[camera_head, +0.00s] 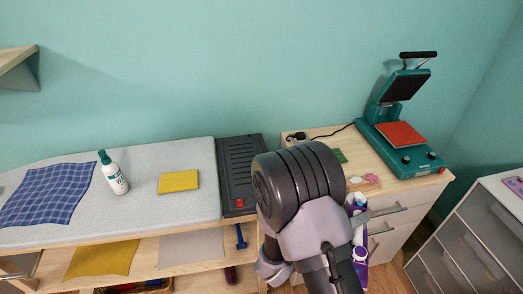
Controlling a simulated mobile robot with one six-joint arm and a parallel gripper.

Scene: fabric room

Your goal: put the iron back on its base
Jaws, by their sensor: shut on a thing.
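A purple and white thing (360,254), which looks like the iron, shows in part along the right side of my arm, in front of the wooden cabinet's drawers. My arm hides the rest of it. My gripper's fingers are hidden behind my arm, so its hold on this thing cannot be seen. The dark grey slatted iron base (239,165) lies at the right end of the ironing board, with a red switch near its front edge. No iron shows on the visible part of the base.
The pale ironing board (140,215) holds a blue checked cloth (48,195), a white spray bottle (113,173) and a yellow cloth (179,181). A teal heat press (402,130) stands on the wooden cabinet (322,133). A grey drawer unit (470,245) is at right.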

